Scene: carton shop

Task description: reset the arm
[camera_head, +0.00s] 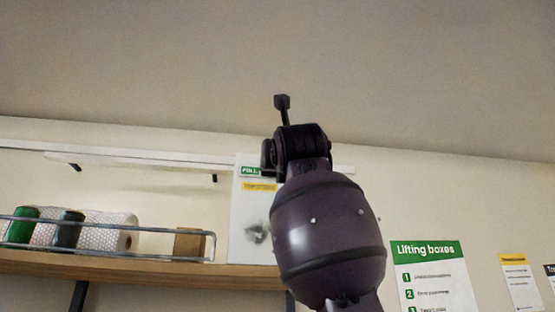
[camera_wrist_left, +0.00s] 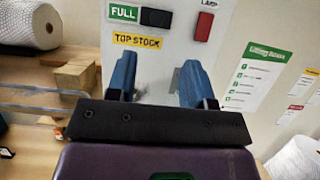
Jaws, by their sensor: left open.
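In the left wrist view my left gripper (camera_wrist_left: 158,82) shows two blue fingers spread wide apart, with nothing between them. They point toward a pale wall panel (camera_wrist_left: 160,20) with a green FULL label, a yellow TOP STOCK label and a LAMP switch. In the head view one purple and black arm of mine rises in the middle, in front of the same panel (camera_head: 245,225); its fingers cannot be made out there. My right gripper is in neither view.
A wooden shelf (camera_head: 150,268) with a metal rail (camera_head: 110,230) runs along the left wall. It holds a green roll (camera_head: 22,225), a dark roll (camera_head: 68,230) and bubble wrap (camera_head: 112,228). A Lifting boxes poster (camera_head: 432,275) hangs right. Open space shows above the arm.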

